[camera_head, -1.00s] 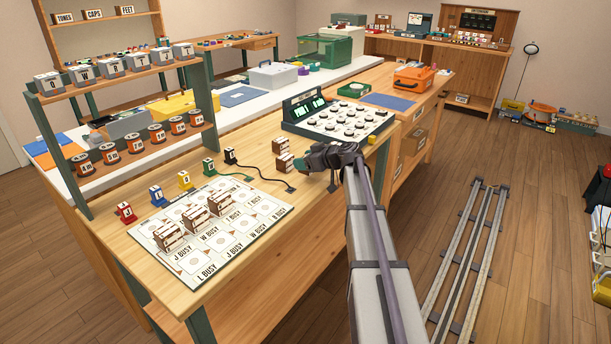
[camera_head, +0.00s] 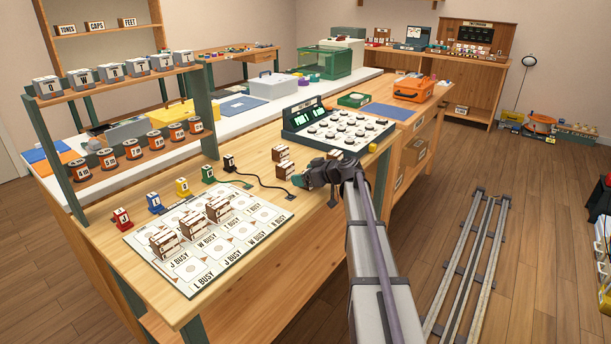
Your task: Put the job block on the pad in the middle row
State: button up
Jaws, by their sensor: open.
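Two small brown blocks with pale label faces stand apart from the board on the wooden bench, a rear block (camera_head: 283,153) and a front block (camera_head: 284,171). Which one is the job block cannot be told; their labels are too small to read. My gripper (camera_head: 302,179) is open and empty-looking, just right of the front block; whether it touches the block is unclear. A white board (camera_head: 247,243) with printed pads and "BUSY" labels lies at the bench's front left. Three similar blocks, (camera_head: 165,243), (camera_head: 193,226) and (camera_head: 219,209), stand along it in a diagonal line.
Red (camera_head: 121,219), blue (camera_head: 154,203), yellow (camera_head: 182,187), green (camera_head: 208,174) and black (camera_head: 229,163) plugs line the board's far side, with cords by the last two. A dial console (camera_head: 338,130) stands behind my gripper. A shelf (camera_head: 100,138) of spools rises left.

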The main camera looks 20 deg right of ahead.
jog(key=p+v, duration=0.4)
jog(key=v, duration=0.6)
jog(key=shift+r, duration=0.1)
jog(key=shift+s+d, duration=0.2)
jog(key=shift+s, duration=0.15)
jog(key=shift+c, duration=0.6)
